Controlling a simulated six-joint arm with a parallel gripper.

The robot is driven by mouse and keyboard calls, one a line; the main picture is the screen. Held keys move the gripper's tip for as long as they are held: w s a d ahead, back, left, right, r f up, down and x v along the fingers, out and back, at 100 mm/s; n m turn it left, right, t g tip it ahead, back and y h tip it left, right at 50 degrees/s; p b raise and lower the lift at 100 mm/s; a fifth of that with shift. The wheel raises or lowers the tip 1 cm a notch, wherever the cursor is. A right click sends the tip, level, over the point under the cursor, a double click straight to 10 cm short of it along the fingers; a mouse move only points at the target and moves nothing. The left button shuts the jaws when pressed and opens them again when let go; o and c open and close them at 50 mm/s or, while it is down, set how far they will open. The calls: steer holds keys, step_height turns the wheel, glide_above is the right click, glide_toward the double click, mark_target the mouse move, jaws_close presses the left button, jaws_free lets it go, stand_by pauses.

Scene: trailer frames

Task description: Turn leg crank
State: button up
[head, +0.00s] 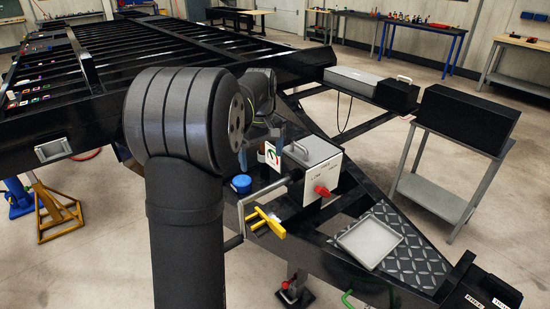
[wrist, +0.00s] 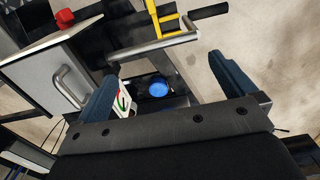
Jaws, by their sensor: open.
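The leg crank (head: 241,218) is a bent grey metal bar on a shaft at the left side of a white control box (head: 312,175). In the wrist view the crank (wrist: 152,50) shows as a grey bar beyond the fingertips. My gripper (wrist: 162,70) is open, its two blue fingers spread wide with nothing between their tips. The crank appears ahead of the fingers and apart from them. In the head view my gripper is mostly hidden behind my dark arm, left of and above the box.
A yellow handled part (head: 265,222) sits beside the crank. The box has a red knob (head: 323,191) and a metal handle (wrist: 72,87). A blue round cap (head: 241,183) is close by. Black trailer beams surround the area; a grey tray (head: 369,241) lies on the tread plate.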

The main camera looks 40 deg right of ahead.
stand_by(0.4)
steer(key=shift+w+a+f, duration=0.1)
steer(key=shift+a+f, duration=0.05)
steer(key=c, duration=0.6)
steer(key=w+a+f+m, duration=0.1)
steer(key=a+f+m, duration=0.1)
steer(key=m, duration=0.1)
steer(key=w+a+f+m, duration=0.1)
steer(key=a+f+m, duration=0.1)
steer(key=w+a+f+m+g, duration=0.1)
steer(key=a+f+m, duration=0.1)
steer(key=m, duration=0.1)
steer(key=shift+w+a+f+m, duration=0.3)
steer(key=shift+w+a+f, duration=0.05)
steer(key=shift+w+f, duration=0.05)
steer(key=c, duration=0.5)
steer(key=w+a+f+m+g, duration=0.1)
steer(key=w+a+f+m, duration=0.1)
steer(key=a+f+m, duration=0.6)
steer(key=shift+m, duration=0.7)
steer(key=s+f, duration=0.1)
steer(key=f, duration=0.4)
steer(key=s+f, duration=0.1)
steer(key=f, duration=0.4)
steer(key=s+f, duration=0.1)
steer(key=f, duration=0.4)
steer(key=shift+s+d+f, duration=0.15)
steer(key=shift+d+f, duration=0.05)
steer(key=shift+f, duration=0.15)
jaws_close()
